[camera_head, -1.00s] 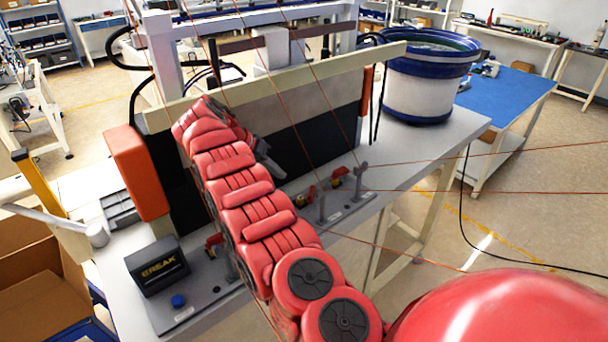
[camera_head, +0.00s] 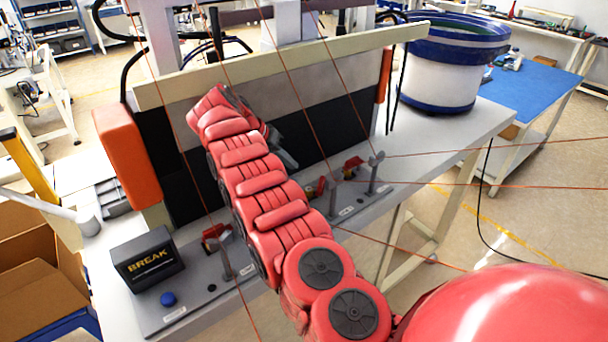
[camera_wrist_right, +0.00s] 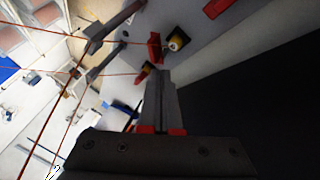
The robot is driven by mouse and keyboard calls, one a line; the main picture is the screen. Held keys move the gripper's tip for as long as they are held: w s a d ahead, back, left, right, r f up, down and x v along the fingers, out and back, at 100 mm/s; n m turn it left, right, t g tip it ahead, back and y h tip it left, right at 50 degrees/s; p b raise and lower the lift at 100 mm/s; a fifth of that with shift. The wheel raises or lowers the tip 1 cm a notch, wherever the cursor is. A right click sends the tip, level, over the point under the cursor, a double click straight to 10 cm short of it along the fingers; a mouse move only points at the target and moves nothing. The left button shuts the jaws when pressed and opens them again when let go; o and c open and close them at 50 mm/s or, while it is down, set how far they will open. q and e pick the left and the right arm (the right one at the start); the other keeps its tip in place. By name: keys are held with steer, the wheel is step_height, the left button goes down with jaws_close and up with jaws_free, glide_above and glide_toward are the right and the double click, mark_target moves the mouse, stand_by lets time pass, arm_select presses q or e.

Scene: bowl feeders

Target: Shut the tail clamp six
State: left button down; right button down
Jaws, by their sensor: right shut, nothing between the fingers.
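Small toggle clamps with red handles sit along the grey bench panel. A second red clamp (camera_wrist_right: 155,48) with a yellow and black part lies just beyond. My left gripper is out of view.
Grey upright posts (camera_head: 375,173) stand along the panel's front, with thin orange lines crossing the area. A dark wall with a cream rail (camera_head: 290,62) rises behind. A blue-white bowl feeder (camera_head: 440,75) stands right.

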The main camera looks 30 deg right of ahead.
mark_target(321, 183)
steer(key=p+x, duration=0.3)
steer(key=x, duration=0.6)
steer(key=shift+d+p, duration=0.1)
steer(key=shift+p, duration=0.25)
steer(key=shift+d+f, duration=0.25)
steer(key=shift+f, duration=0.2)
steer(key=shift+a, duration=0.1)
steer(key=shift+f, duration=0.1)
